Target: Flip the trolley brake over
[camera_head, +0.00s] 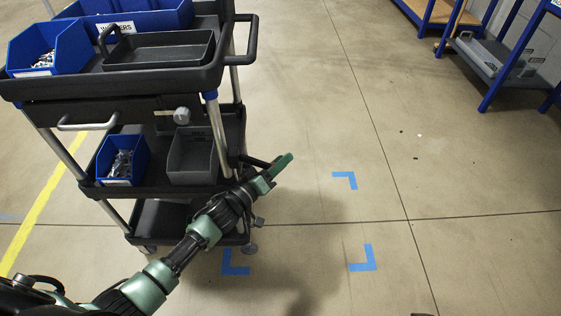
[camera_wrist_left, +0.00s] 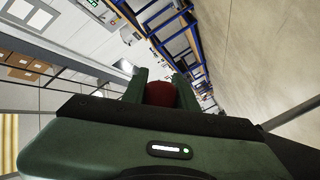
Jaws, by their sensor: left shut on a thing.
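The black trolley (camera_head: 150,104) stands at the left in the head view, with shelves and a push handle at its right end. My left arm reaches up from the lower left, and my left gripper (camera_head: 280,165) is beside the trolley's right end, around the height of its middle shelf. In the left wrist view my left gripper (camera_wrist_left: 161,80) is shut on a red rounded part (camera_wrist_left: 160,94). I cannot tell whether this part is the trolley brake; the head view does not show it. A caster (camera_head: 249,248) shows beneath the trolley's right end. My right gripper is not in view.
Blue bins (camera_head: 48,50) and a grey tray (camera_head: 160,50) stand on the trolley's top. A blue bin (camera_head: 122,160) and a grey bin (camera_head: 192,155) sit on its middle shelf. Blue tape corners (camera_head: 362,258) mark clear floor at right. Blue-framed racks (camera_head: 497,65) stand upper right.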

